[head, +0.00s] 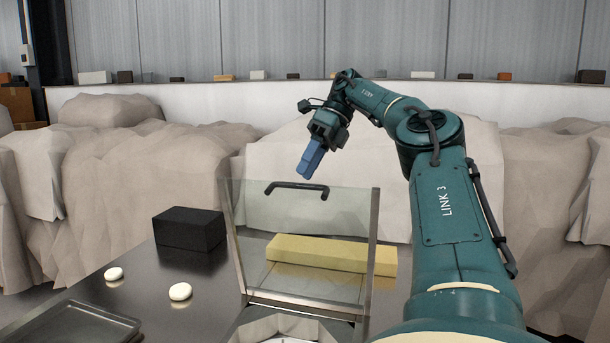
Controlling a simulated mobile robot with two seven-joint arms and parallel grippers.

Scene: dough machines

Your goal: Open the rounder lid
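The rounder lid (236,237) is a clear panel in a metal frame, standing raised and slightly tilted in the middle of the head view. Its black bar handle (297,186) is near the top edge. Below the lid's lower edge, the faceted metal rounder opening (285,327) shows, cut off by the picture's bottom. My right gripper (306,172), with blue fingers, hangs just above the handle and appears apart from it. Its fingers overlap from this side, so any gap between them is hidden. It holds nothing that I can see. My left gripper is out of view.
A black block (189,229) and two pale dough pieces (180,291) (114,274) are on the dark metal table left of the lid. A dark tray (75,318) is at bottom left. A yellow block (385,262) lies behind the lid. Covered heaps (100,180) line the back.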

